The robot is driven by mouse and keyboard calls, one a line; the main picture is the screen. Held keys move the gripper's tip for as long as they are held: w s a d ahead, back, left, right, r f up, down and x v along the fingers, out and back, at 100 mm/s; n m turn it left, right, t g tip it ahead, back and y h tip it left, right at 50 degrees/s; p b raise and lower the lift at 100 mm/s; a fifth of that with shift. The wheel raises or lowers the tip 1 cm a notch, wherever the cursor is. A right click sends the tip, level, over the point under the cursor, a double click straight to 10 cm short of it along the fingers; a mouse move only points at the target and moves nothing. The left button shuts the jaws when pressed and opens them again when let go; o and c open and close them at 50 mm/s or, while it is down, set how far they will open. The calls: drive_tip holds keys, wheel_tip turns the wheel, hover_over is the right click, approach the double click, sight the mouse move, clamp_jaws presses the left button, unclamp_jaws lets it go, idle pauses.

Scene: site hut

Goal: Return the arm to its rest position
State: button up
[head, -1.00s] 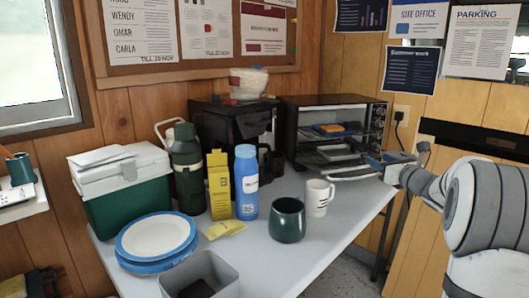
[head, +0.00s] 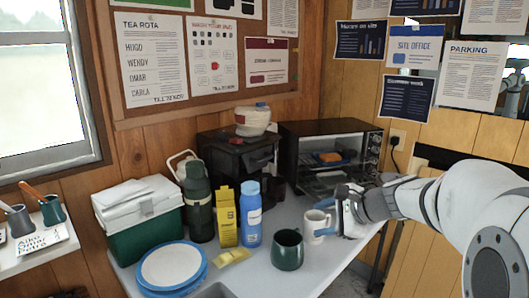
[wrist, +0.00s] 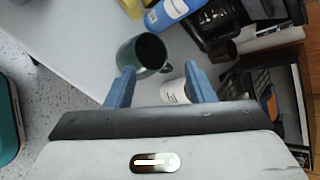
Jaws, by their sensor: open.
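My gripper (head: 340,208) is open at the right of the table, close by the white mug (head: 317,226). In the wrist view, its two blue fingers (wrist: 160,76) stand apart, and part of the white mug (wrist: 174,92) shows between them near the right finger. I cannot tell if they touch it. The dark green mug (head: 288,250) stands on the table to the left of the white mug. It also shows in the wrist view (wrist: 144,54), beyond the fingers. My arm reaches in from the right edge of the head view.
A toaster oven (head: 292,150) with an open front stands behind my gripper. A blue bottle (head: 250,218), yellow carton (head: 227,215), green flask (head: 199,205), cool box (head: 145,245) and plates (head: 172,265) crowd the table's left. The table's right front (head: 335,258) is clear.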

drive_tip(key=s+r+n+g+h+p, duration=0.2)
drive_tip(key=s+n+p, duration=0.4)
drive_tip(key=s, duration=0.5)
drive_tip(key=s+d+r+n+g+h+p, duration=0.1)
drive_tip(key=s+r+n+g+h+p, duration=0.1)
drive_tip(key=s+r+n+h+p, duration=0.2)
drive_tip(key=s+n+h+p, duration=0.1)
drive_tip(key=s+n+p, duration=0.2)
drive_tip(key=s+n, duration=0.3)
drive_tip(key=shift+s+r+g+p, duration=0.3)
drive_tip(key=shift+s+g, duration=0.1)
drive_tip(key=shift+s, duration=0.65)
